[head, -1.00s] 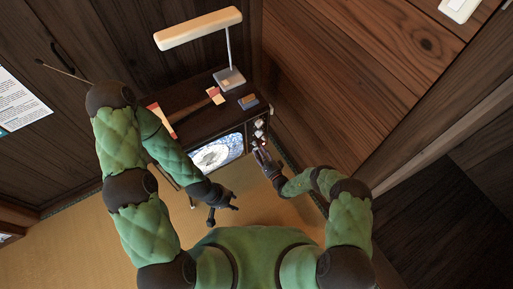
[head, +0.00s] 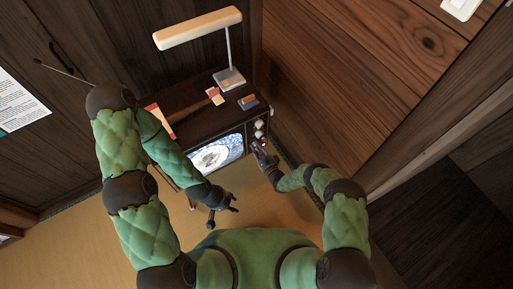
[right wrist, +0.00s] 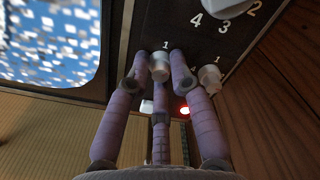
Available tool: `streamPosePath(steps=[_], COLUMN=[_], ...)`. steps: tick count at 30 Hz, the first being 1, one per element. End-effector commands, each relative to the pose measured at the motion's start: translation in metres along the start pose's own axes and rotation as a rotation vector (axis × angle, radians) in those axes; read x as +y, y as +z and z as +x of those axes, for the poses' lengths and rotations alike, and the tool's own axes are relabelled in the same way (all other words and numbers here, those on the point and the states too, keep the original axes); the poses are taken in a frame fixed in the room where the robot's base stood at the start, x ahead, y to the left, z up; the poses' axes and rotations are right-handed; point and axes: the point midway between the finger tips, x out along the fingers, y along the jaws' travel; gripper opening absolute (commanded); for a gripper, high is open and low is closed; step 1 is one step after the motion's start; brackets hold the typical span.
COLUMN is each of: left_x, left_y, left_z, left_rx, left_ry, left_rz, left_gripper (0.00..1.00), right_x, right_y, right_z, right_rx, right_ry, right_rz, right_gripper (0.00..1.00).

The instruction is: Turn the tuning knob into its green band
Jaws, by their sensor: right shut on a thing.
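The television's control panel (right wrist: 183,26) is dark, with white numbers, and carries white knobs. In the right wrist view, a small white knob (right wrist: 160,66) below a "1" sits between my right gripper's purple fingers (right wrist: 158,80), which are shut on it. A second small knob (right wrist: 210,78) is to the right, beside a finger. A larger knob (right wrist: 230,8) is cut off at the top. I see no green band, and cannot tell which knob is for tuning. In the head view, my right gripper (head: 262,150) is at the panel. My left gripper (head: 222,205) is open and empty before the television.
The television screen (head: 217,153) is lit with a noisy picture. A lamp (head: 229,75), papers (head: 214,96) and a small box (head: 248,102) are on top of the set. A wooden wall (head: 340,75) stands close on the right. A red light (right wrist: 184,110) glows below the knobs.

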Motion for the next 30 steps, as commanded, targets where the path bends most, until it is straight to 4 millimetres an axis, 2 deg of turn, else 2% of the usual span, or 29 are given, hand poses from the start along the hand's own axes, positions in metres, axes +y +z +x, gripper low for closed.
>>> streamPosePath(steps=[11,30], left_x=[-0.003,-0.014], left_y=[0.0,-0.001], left_z=[0.007,0.04], left_rx=[0.0,0.0], left_ry=[0.0,0.0], left_rz=[0.0,0.0], left_gripper=[0.4,0.4], right_x=[0.0,-0.001], right_y=[0.001,0.0], right_z=[0.001,0.002], right_rx=[-0.006,-0.008], right_ry=[0.0,0.001], right_rz=[0.091,0.657], right_gripper=[0.0,0.0])
